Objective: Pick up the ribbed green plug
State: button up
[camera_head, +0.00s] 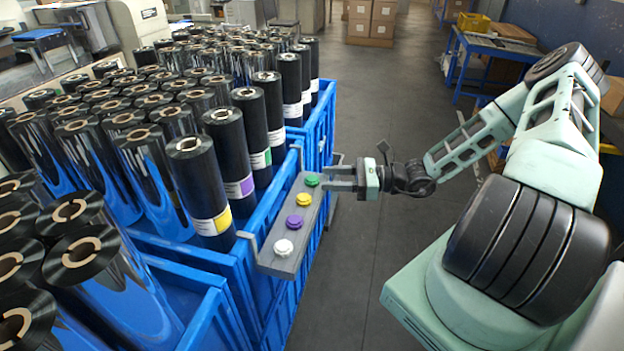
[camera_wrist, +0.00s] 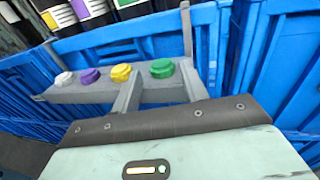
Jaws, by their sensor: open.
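The ribbed green plug (camera_head: 312,180) sits at the far end of a narrow grey shelf (camera_head: 284,264) hung on the side of the blue crates. In the wrist view the green plug (camera_wrist: 162,68) stands upright on the shelf, just beyond my gripper and in line with the space between its fingers. My gripper (camera_head: 328,179) is open and empty, its grey fingers pointing left at the plug. In the wrist view my gripper's two fingertips (camera_wrist: 160,80) lie to either side below the plug. I cannot tell whether they touch the shelf.
A yellow plug (camera_head: 303,200), a purple plug (camera_head: 294,222) and a white plug (camera_head: 283,247) stand in a row beside the green one. Blue crates (camera_head: 262,225) full of black rolls are to the left. Open floor (camera_head: 372,240) lies to the right.

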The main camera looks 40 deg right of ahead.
aim_at(312, 178)
jog(key=shift+p+x, duration=0.7)
jog(key=shift+x, duration=2)
jog(key=shift+f, duration=0.1)
jog(key=c, duration=0.7)
